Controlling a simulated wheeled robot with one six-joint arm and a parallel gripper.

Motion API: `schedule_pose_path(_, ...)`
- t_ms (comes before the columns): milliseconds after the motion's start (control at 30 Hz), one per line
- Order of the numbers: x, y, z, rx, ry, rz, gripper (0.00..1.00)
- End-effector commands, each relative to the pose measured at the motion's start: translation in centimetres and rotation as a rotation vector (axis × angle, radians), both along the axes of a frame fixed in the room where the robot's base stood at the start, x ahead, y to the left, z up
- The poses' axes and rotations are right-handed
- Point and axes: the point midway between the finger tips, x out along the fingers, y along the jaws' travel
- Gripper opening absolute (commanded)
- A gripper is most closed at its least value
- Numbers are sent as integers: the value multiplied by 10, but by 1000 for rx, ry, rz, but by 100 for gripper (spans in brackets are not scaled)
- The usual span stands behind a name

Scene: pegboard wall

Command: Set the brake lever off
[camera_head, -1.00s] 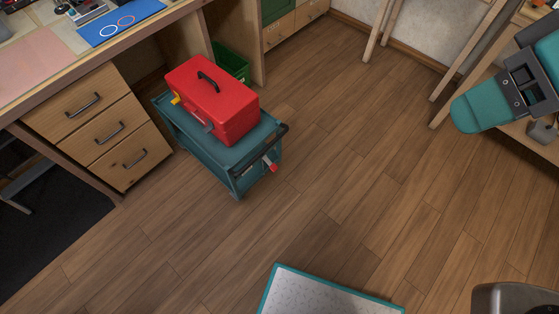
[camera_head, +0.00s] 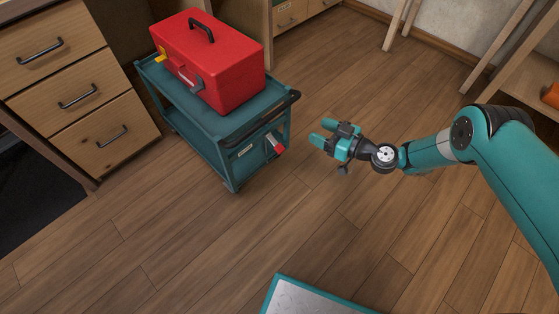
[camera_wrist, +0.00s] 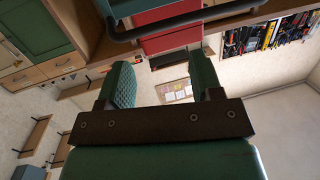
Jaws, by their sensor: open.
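The brake lever (camera_head: 277,147) has a red tip and a pale shank. It sticks out and down from the end panel of the teal cart (camera_head: 213,128), beside a small label. My gripper (camera_head: 322,132) is open and empty. It is to the right of the lever, fingers pointing toward the cart, with a gap between them. In the wrist view my gripper (camera_wrist: 162,72) has its two green fingers spread. The cart's dark handle bar (camera_wrist: 190,20) crosses the top there; I cannot make out the lever in that view.
A red toolbox (camera_head: 207,59) sits on the cart's top. A wooden drawer unit (camera_head: 75,90) stands left of the cart. A teal-edged pale panel (camera_head: 310,300) shows at the bottom. The wood floor right of the cart is clear apart from my arm.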

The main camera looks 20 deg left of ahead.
Motion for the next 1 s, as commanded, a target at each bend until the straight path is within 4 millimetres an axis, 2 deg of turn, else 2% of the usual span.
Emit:
schedule_pose_path(33, -13, -4, -53, 23, -9, -28, 60)
schedule_pose_path(100, -26, -11, -91, 53, -33, -69, 60)
schedule_pose_path(200, -43, -20, -130, 79, -59, -120, 60)
schedule_pose_path(300, -55, -27, -152, 93, -74, -152, 60)
schedule_pose_path(533, -57, -23, -164, 101, -84, -171, 60)
schedule_pose_path(1000, -39, 22, -168, 98, -83, -170, 60)
